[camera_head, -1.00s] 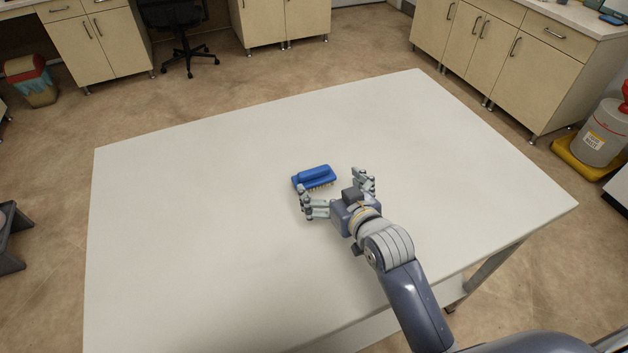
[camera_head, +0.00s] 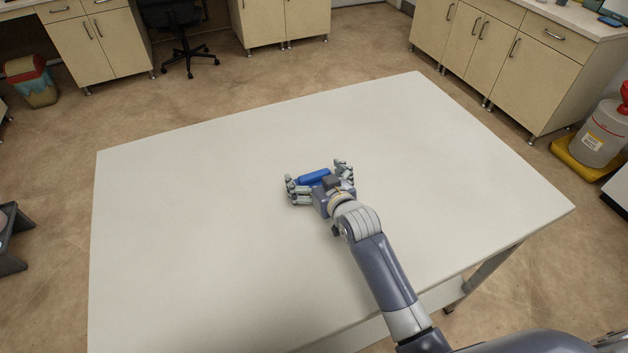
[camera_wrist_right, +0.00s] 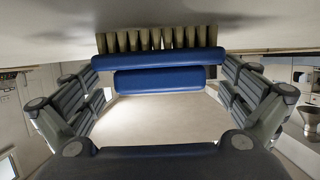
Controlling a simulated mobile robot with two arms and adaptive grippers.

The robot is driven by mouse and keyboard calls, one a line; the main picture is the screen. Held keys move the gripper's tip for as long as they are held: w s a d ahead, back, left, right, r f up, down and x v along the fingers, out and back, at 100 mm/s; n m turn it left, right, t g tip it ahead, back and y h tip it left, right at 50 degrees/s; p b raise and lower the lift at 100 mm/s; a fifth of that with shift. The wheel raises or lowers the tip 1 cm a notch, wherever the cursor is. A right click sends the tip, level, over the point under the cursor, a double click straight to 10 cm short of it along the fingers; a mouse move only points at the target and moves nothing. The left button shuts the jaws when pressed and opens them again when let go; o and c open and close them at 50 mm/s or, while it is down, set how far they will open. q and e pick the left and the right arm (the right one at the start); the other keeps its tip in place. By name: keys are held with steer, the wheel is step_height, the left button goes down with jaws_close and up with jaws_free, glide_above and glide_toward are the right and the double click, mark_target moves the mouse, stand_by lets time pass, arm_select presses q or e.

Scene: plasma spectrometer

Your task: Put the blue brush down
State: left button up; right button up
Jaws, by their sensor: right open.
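The blue brush (camera_head: 314,177) sits near the middle of the white table (camera_head: 200,215). My right gripper (camera_head: 316,173) is low over the table, with one finger at each end of the brush. In the right wrist view the picture is upside down. There the blue brush (camera_wrist_right: 158,80) lies between the spread fingers of the right gripper (camera_wrist_right: 162,72), its pale bristles pointing at the table surface. The fingers are open; whether they touch the brush ends I cannot tell. My left gripper is not in view.
The rest of the tabletop is bare. Cabinets (camera_head: 105,45) and a black office chair (camera_head: 180,30) stand beyond it. A waste bin (camera_head: 32,80) is at the far left. A white container (camera_head: 600,135) on a yellow base stands at the right.

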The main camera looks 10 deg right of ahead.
steer(key=c, duration=0.9)
steer(key=shift+c, duration=0.2)
